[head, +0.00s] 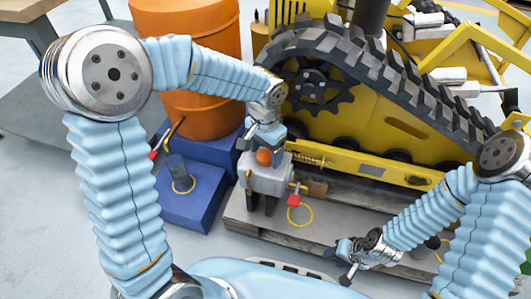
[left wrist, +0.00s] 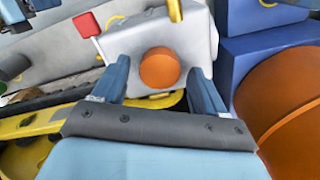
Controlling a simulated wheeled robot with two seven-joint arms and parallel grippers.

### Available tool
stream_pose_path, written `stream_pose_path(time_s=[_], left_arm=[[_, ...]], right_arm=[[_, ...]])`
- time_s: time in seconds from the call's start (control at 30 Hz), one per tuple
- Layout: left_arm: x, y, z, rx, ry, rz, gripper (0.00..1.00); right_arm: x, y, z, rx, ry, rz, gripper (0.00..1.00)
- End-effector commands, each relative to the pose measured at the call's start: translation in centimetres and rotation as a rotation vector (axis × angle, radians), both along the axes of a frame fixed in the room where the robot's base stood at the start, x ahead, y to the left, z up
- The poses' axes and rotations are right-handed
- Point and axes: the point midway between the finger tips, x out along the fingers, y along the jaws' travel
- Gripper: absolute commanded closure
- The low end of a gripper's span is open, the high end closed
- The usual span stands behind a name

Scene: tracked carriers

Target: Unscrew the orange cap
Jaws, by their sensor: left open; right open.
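The orange cap (head: 264,156) is a small round cap on the grey-white block (head: 268,180). In the left wrist view the cap (left wrist: 160,68) shows between the two blue fingers of my left gripper (left wrist: 160,82), on the light face of the block (left wrist: 190,35). In the head view my left gripper (head: 263,142) is directly above the cap. It is open, with a finger on each side of the cap; I cannot tell whether either touches it. My right gripper (head: 342,262) is open and empty at the lower right, well away from the cap.
A yellow tracked machine (head: 370,110) stands behind and right of the block, on a grey pallet (head: 325,228). An orange drum (head: 195,75) and blue boxes (head: 195,200) stand to the left. A red tag (head: 294,200) sticks out at the block's right. Floor at the lower left is clear.

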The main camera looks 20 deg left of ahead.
Motion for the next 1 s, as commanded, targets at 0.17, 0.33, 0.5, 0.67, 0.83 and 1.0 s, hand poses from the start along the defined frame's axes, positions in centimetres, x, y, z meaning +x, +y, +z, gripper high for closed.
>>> stream_pose_path(time_s=[0.17,0.33,0.5,0.67,0.83,1.0], left_arm=[[-0.1,0.1,0.6,-0.001,0.004,-0.347,0.28],[0.0,0.1,0.5,-0.001,0.003,-0.683,0.28],[0.0,0.0,0.2,-0.001,0.001,-0.817,0.28],[-0.1,0.1,0.9,-0.004,0.004,-1.104,0.28],[-0.1,0.0,0.8,-0.004,0.004,-1.489,0.28],[0.0,0.0,0.1,-0.001,0.0,-1.641,0.28]], right_arm=[[0.0,0.0,2.4,0.0,0.0,0.0,0.57],[0.0,0.0,4.1,0.0,0.0,0.0,0.57],[0.0,0.0,4.5,0.0,0.0,0.0,0.57],[0.0,0.0,7.2,0.0,0.0,0.0,0.57],[0.0,0.0,9.9,0.0,0.0,0.0,0.57],[0.0,0.0,10.2,0.0,0.0,0.0,0.57]])
